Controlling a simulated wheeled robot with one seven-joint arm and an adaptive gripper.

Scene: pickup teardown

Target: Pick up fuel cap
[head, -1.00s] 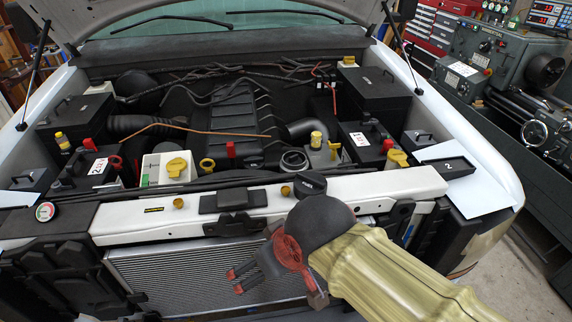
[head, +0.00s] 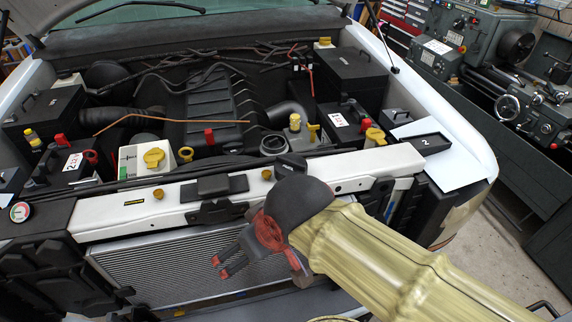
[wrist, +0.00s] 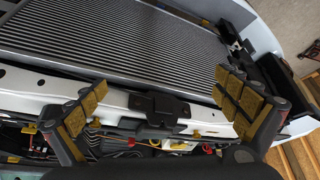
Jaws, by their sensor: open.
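A black round cap (head: 291,162) with faint pale lettering, which looks like the fuel cap, sits on or just behind the white front crossbar (head: 220,190) in the head view. My dark wrist hides its lower part. I cannot make it out in the wrist view. My gripper (head: 221,267) is in front of the radiator, below and left of the cap, with nothing between its fingers. In the wrist view my gripper (wrist: 161,82) is open, its yellow-padded fingers wide apart over the radiator edge and crossbar.
An open round filler neck (head: 273,145) is behind the crossbar. Yellow caps (head: 153,157) and black boxes (head: 348,118) fill the engine bay. The radiator (head: 190,258) is in front. A grey lathe (head: 480,50) stands at right.

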